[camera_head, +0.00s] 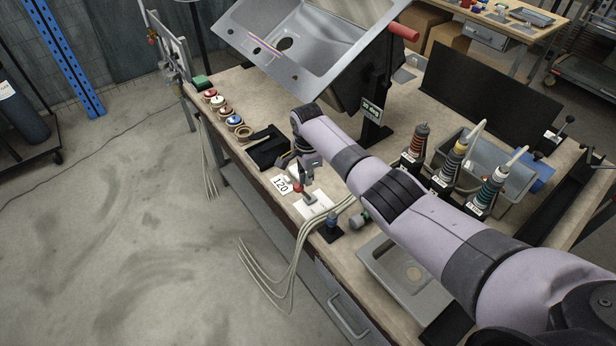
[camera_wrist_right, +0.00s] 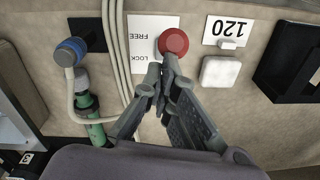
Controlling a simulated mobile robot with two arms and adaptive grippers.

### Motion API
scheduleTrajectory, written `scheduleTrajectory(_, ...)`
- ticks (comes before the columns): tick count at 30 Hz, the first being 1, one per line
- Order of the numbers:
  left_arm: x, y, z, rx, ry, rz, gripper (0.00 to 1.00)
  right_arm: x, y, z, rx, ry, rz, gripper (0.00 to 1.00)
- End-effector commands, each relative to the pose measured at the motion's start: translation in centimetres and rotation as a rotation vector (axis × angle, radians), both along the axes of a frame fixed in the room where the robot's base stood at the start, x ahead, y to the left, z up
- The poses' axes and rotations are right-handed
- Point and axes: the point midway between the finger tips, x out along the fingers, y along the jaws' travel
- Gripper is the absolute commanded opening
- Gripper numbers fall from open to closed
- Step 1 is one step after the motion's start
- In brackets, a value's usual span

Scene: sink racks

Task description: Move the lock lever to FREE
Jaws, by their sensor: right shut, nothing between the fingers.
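The lock lever shows as a red round knob (camera_wrist_right: 173,42) in the right wrist view, seen from above. It also shows as a small red part (camera_head: 309,199) in the head view, below my right gripper. A white card (camera_wrist_right: 141,38) marked FREE and LOCK lies beside the knob, with its print upside down in the wrist view. My right gripper (camera_wrist_right: 160,76) is shut and empty, its fingertips close beside the knob; I cannot tell whether they touch it. The knob and fingers hide part of the card, and the lever's stem is hidden. My left gripper is not in view.
A blue-topped post (camera_wrist_right: 70,52), a green cylinder (camera_wrist_right: 88,104) and pale cables (camera_wrist_right: 112,70) are left of the card in the wrist view. A 120 card (camera_wrist_right: 227,31) and a white block (camera_wrist_right: 220,72) are to the right. A tilted sink (camera_head: 300,40) stands behind.

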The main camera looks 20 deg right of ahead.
Motion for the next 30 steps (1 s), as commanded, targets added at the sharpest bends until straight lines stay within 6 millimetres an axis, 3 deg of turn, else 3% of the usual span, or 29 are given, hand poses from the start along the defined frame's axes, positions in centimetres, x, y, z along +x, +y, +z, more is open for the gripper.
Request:
scheduleTrajectory(8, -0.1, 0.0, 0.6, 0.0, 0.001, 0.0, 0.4, 0.0, -0.5, 0.5, 0.0, 0.0, -0.001, 0.0)
scheduleTrajectory(16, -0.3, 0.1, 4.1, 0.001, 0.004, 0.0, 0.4, -0.1, -4.2, 3.2, 0.0, 0.0, -0.002, 0.0)
scheduleTrajectory(30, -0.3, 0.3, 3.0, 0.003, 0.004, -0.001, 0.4, -1.3, -1.3, 9.1, 0.001, -0.002, 0.003, 0.0)
